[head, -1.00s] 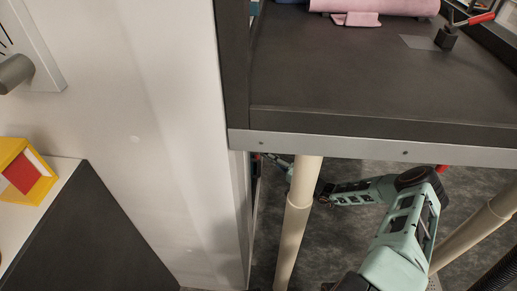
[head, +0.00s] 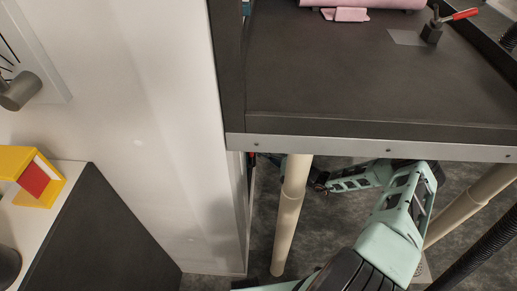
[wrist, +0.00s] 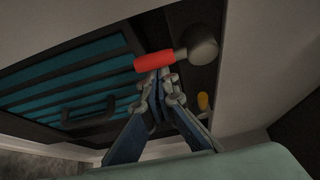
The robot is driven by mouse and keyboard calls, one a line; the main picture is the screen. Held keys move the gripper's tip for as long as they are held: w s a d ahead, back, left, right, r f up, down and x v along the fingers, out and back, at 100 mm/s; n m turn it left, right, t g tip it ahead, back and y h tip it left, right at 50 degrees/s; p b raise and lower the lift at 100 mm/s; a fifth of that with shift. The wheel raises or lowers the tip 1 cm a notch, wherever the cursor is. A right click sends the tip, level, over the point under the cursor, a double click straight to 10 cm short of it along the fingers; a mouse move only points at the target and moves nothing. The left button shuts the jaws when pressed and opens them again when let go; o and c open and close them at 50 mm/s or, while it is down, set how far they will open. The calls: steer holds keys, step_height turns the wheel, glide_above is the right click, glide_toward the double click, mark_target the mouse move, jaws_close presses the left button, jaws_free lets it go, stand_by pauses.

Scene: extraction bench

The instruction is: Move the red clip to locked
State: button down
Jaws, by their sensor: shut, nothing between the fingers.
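In the wrist view a red bar-shaped handle (wrist: 154,61) is joined to a round grey knob (wrist: 201,44) on a dark panel; I take it as the red clip. My gripper (wrist: 157,76) is shut and empty, its fingertips just below the red handle. I cannot tell whether they touch it. The fingers cover part of the panel behind. In the head view my arm reaches under the bench, and the gripper is mostly hidden behind a bench leg. A small red patch (head: 252,156) shows by the wall edge. No locked mark is readable.
The dark bench (head: 360,80) has a pale front rim and round legs (head: 292,205) near my arm. A clamp with a red lever (head: 459,15) and a pink roll lie on top. A slatted teal panel (wrist: 70,75) with a black handle (wrist: 88,113) fills the wrist view's left.

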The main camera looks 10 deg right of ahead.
stand_by(0.3)
steer(key=v, duration=0.7)
steer(key=shift+d, duration=0.2)
steer(key=shift+s, duration=0.2)
